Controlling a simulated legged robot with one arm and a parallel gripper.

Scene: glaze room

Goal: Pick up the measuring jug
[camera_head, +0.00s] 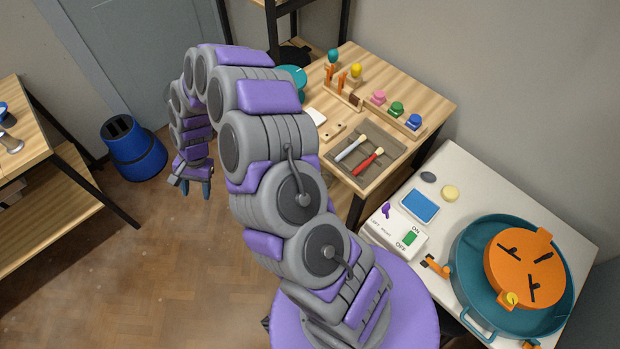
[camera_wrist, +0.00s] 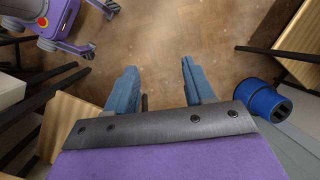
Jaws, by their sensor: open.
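I cannot make out a measuring jug in either view. A teal round object (camera_head: 292,76) on the wooden table is partly hidden behind my arm, and I cannot tell what it is. My gripper (camera_head: 195,187) hangs over the floor, left of that table and right of the blue bin. In the wrist view my gripper (camera_wrist: 158,70) has its two blue fingers apart, with only brown floor between them. It is open and empty.
The wooden table (camera_head: 425,97) holds a grey tray (camera_head: 389,152) with two tools and several coloured-knob items. A white bench (camera_head: 471,175) carries a teal and orange wheel (camera_head: 525,268). A blue bin (camera_head: 134,150) stands on the floor; it also shows in the wrist view (camera_wrist: 262,103).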

